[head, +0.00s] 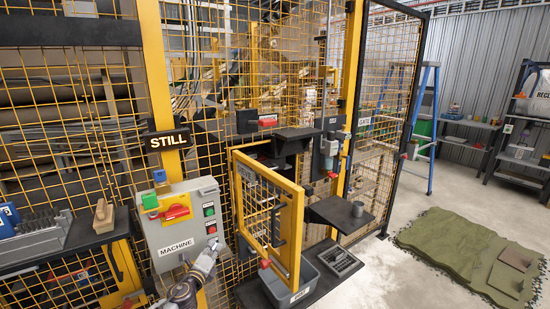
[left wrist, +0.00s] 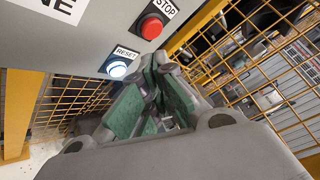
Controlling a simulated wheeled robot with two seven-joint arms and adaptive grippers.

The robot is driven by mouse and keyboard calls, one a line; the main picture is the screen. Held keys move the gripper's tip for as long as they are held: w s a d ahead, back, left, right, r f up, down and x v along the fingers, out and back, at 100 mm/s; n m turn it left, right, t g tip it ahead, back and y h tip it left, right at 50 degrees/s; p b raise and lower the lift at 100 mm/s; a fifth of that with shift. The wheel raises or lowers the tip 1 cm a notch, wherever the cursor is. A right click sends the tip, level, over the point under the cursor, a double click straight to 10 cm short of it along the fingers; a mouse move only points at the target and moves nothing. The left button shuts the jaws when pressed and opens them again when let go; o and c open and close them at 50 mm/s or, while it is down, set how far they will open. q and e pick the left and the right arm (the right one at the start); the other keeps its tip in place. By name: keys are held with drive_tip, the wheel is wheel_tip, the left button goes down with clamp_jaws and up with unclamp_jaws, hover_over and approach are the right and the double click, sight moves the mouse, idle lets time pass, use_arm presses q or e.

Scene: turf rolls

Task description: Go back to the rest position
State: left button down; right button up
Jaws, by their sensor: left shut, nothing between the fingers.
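My left gripper (head: 211,250) is at the lower right of the grey machine box (head: 168,238) in the head view. In the left wrist view its fingers (left wrist: 157,68) are shut with nothing between them; green pads line them. The tips are close to the lit reset button (left wrist: 117,68), just right of it in the picture; I cannot tell whether they touch the box. The red stop button (left wrist: 150,28) is above them. My right gripper is not in view.
Yellow mesh fencing stands behind the box. A small yellow-framed gate (head: 291,190) stands open to its right, by a grey bin (head: 262,279). A dark shelf (head: 95,236) is at left. Green turf (head: 450,245) lies on the open floor at right.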

use_arm(q)
drive_tip(key=s+a+f+n+g+y, duration=0.1)
drive_tip(key=s+a+f+n+g, duration=0.2)
drive_tip(key=f, duration=0.8)
drive_tip(key=s+a+f+n+g+y, duration=0.15)
drive_tip(key=s+f+n, duration=0.3)
drive_tip(key=f, duration=0.65)
drive_tip(key=s+a+f+n+g, duration=0.25)
drive_tip(key=s+f, duration=0.25)
drive_tip(key=f, duration=0.5)
drive_tip(key=s+a+f+n+g, duration=0.1)
drive_tip(key=s+f+n+g, duration=0.3)
drive_tip(key=s+f, duration=1.25)
drive_tip(key=s+d+f+n+g, duration=0.1)
drive_tip(key=s+f+n, duration=0.2)
drive_tip(key=s, duration=0.9)
drive_tip(key=s+d+f+n+g, duration=0.2)
drive_tip(key=s+f, duration=0.3)
drive_tip(key=s, duration=0.7)
drive_tip(key=s+d+f+n+g, duration=0.1)
drive_tip(key=s+f+n, duration=0.3)
drive_tip(key=s, duration=0.7)
drive_tip(key=shift+s+d+f+g, duration=0.35)
drive_tip(key=shift+s+g, duration=0.05)
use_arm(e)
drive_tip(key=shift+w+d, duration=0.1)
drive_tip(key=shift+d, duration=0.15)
